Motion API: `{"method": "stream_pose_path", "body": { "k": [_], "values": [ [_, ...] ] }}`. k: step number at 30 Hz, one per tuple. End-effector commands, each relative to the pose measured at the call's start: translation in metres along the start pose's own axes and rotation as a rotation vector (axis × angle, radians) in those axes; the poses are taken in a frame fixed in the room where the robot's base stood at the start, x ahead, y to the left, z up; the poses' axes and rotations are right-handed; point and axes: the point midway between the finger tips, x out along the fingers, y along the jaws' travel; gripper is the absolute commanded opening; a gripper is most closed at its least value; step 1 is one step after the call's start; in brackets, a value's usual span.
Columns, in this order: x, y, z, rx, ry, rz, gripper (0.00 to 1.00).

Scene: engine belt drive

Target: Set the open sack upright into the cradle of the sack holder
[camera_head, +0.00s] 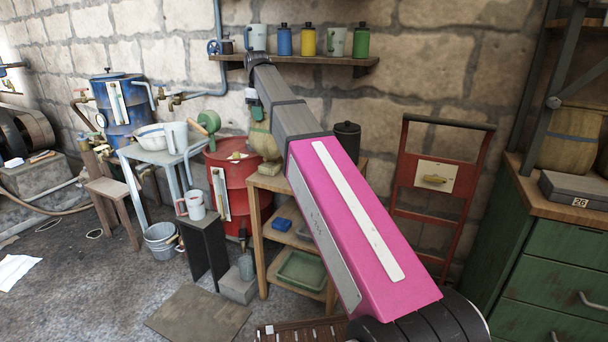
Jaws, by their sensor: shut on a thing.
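My gripper (256,108) is at the far end of my arm, pointing down in front of the stone wall. It looks shut on the top of an olive-tan sack (262,143). The sack looks roughly upright, at the back of the wooden shelf stand and right of the red drum. Its mouth and the fingertips are small and partly covered by my arm. I cannot tell whether its base touches anything. No cradle shows clearly; a red upright frame (408,190) with a pale panel stands right of my arm, and I cannot tell whether it is the sack holder.
The wooden shelf stand (258,232) holds trays, with a dark canister (347,138) behind my arm. A red drum (238,178) stands left of it. A wall shelf (345,61) with mugs and bottles is close above my gripper. A green cabinet (545,250) stands right.

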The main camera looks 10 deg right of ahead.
Motion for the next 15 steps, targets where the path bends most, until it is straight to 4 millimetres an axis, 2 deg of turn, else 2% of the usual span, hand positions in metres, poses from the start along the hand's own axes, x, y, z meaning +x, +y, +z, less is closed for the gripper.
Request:
{"method": "stream_pose_path", "body": {
  "k": [4,15],
  "values": [
    [0.008,0.0,0.011,-0.019,-0.001,0.001,0.0],
    [0.052,0.015,0.082,-0.016,-0.001,0.0,0.0]
  ]
}}
